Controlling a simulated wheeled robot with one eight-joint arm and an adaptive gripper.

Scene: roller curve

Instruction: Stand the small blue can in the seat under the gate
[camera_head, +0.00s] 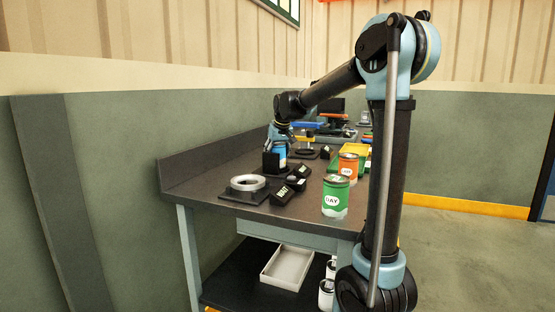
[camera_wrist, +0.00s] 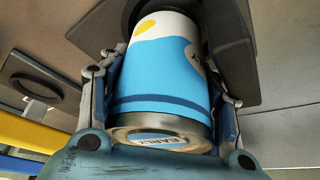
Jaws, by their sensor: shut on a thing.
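The small blue can (camera_wrist: 160,75) fills the middle of the wrist view. It has a blue and white side with a yellow spot, and its near metal end reads EARLY. My gripper (camera_wrist: 168,85) is shut on it, with a finger on each side. In the head view my gripper (camera_head: 281,140) is over the left rear of the bench, with the blue can (camera_head: 281,154) just below it. A dark upright block (camera_head: 271,162) partly hides the can there. A dark grey part (camera_wrist: 88,25) lies behind the can's far end; I cannot tell whether they touch. The gate and seat are not clearly distinguishable.
A silver ring (camera_head: 247,183) on a dark plate and small black labelled blocks (camera_head: 283,194) stand in front on the bench.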

